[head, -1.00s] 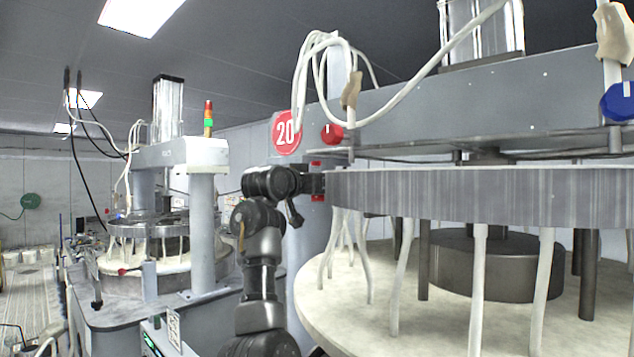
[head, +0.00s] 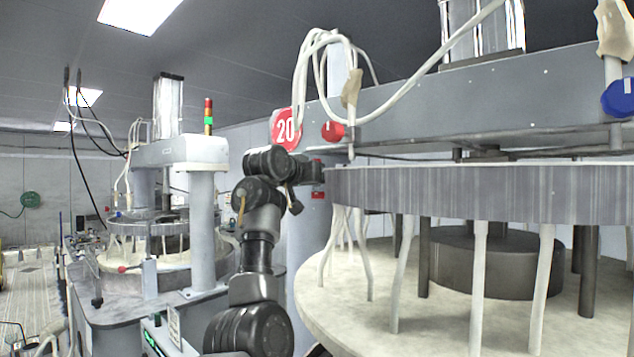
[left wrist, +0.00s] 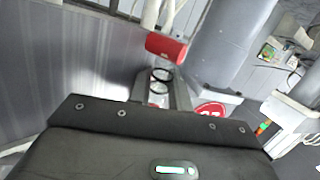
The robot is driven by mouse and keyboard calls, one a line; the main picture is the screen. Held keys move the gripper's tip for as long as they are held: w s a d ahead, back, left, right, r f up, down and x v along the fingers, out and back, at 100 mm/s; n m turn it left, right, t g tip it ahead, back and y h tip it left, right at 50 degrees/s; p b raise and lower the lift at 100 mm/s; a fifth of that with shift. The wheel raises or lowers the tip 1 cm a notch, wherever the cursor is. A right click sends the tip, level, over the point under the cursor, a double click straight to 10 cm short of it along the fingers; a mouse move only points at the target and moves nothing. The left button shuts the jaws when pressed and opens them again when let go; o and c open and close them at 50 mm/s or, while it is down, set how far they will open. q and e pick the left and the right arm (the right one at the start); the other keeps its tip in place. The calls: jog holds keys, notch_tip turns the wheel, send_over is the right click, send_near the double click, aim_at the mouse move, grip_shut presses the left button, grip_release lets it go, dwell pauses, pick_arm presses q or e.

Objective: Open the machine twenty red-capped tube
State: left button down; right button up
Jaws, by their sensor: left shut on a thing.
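Machine twenty, with its round red "20" sign (head: 286,129), stands at the right in the head view. My left gripper (head: 317,174) reaches in beside its grey column, at the left edge of the large upper platen (head: 480,193). Small red parts show just above and below the gripper. In the left wrist view, the left gripper (left wrist: 161,88) is shut around a slim piece with ring-like ends, mostly hidden between the fingers. A red cap (left wrist: 166,47) sits right at the fingertips; I take the held piece for the red-capped tube. My right gripper is not in view.
Pale tubes (head: 478,275) hang under the upper platen, over the pale lower platen (head: 375,325). A second machine (head: 180,152) stands at the left, with open floor beyond.

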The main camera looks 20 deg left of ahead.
pick_arm(q)
jog(key=shift+w+a+f+n+g, duration=0.15)
jog(key=shift+w+n+g, duration=0.2)
jog(key=shift+g, duration=0.6)
jog(key=shift+w+a+n+g, duration=0.2)
jog(key=shift+n+g, duration=0.25)
jog(key=shift+g, duration=0.5)
jog(key=shift+w, duration=0.1)
jog(key=c, duration=1.3)
grip_release()
jog(key=shift+f, duration=0.1)
jog(key=shift+c, duration=0.2)
jog(key=shift+s+b, duration=0.25)
jog(key=shift+b, duration=0.05)
jog(key=b+v, duration=0.5)
jog(key=v, duration=0.5)
jog(key=shift+a+r, duration=0.15)
jog(key=shift+r, duration=0.15)
